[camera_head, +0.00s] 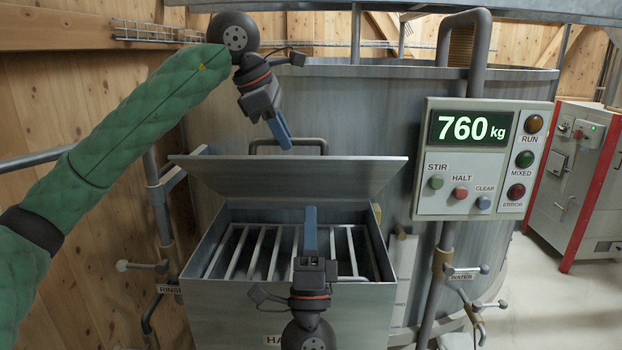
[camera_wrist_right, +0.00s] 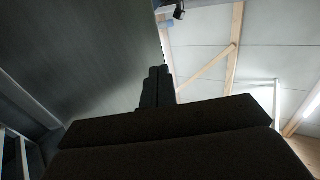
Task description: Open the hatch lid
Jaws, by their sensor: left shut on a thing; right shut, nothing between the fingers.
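The grey hatch lid (camera_head: 290,175) stands raised and tilted at the back of the hatch box (camera_head: 270,305), leaving the box's mouth uncovered. A bar handle (camera_head: 318,142) shows above the lid's upper edge. My left gripper (camera_head: 286,143), with blue fingers, is shut on this handle. My right gripper (camera_head: 310,212) is shut and empty, in front of the lid and over the box opening. In the right wrist view its dark fingers (camera_wrist_right: 157,88) point up beside the lid's dark underside (camera_wrist_right: 90,60). I cannot tell whether they touch it.
A grate of bars (camera_head: 262,250) lies inside the box. A control panel (camera_head: 481,160) reading 760 kg stands to the right, before the large metal tank (camera_head: 360,105). Pipes and valves flank the box. A red-edged grey cabinet (camera_head: 572,185) stands far right.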

